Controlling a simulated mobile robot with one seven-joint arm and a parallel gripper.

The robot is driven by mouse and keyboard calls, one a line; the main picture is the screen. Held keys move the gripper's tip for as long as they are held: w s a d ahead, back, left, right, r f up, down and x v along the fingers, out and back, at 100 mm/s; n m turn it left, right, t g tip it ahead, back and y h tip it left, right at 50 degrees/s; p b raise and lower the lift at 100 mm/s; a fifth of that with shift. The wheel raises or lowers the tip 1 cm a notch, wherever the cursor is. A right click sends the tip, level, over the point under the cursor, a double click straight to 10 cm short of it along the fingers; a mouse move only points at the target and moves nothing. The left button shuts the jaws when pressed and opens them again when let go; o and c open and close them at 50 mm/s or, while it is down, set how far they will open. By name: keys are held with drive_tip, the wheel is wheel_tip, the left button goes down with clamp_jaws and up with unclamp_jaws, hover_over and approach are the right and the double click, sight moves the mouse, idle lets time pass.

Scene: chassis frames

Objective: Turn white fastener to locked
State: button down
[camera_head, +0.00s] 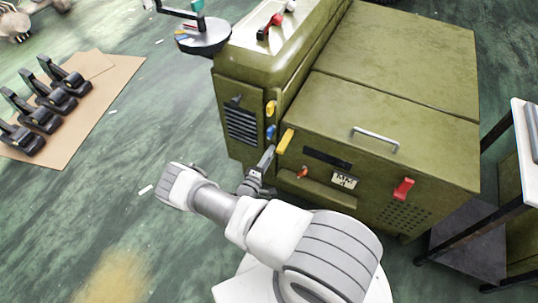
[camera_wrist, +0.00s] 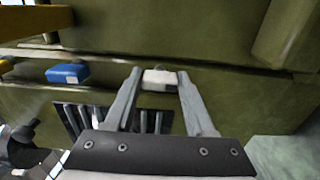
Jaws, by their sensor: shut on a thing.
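The white fastener (camera_wrist: 160,79) is a small pale block on the green cabinet's side, just below a seam, in the wrist view. My gripper (camera_wrist: 160,75) has one fingertip on each side of it and is shut on it. In the head view my gripper (camera_head: 268,153) reaches the cabinet's lower front, near the corner between its two sections. The white fastener cannot be made out there, with the gripper in front. I cannot tell from the fastener's look whether it is locked.
The green cabinet (camera_head: 390,100) carries a blue fastener (camera_head: 270,131), a yellow fastener (camera_head: 270,108), a yellow handle (camera_head: 285,141) and a red latch (camera_head: 403,188) close by. A brown mat (camera_head: 110,85) with black clamps lies left. A dark-framed table (camera_head: 500,215) stands right. Floor between mat and cabinet is mostly clear.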

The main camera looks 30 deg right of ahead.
drive_tip(key=shift+a, duration=0.1)
idle(0.3)
drive_tip(key=shift+c, duration=1.2)
unclamp_jaws()
drive_tip(key=p+v, duration=0.3)
drive_tip(key=v, duration=1.4)
drive_tip(key=shift+s, duration=0.2)
drive_tip(key=shift+a, duration=0.1)
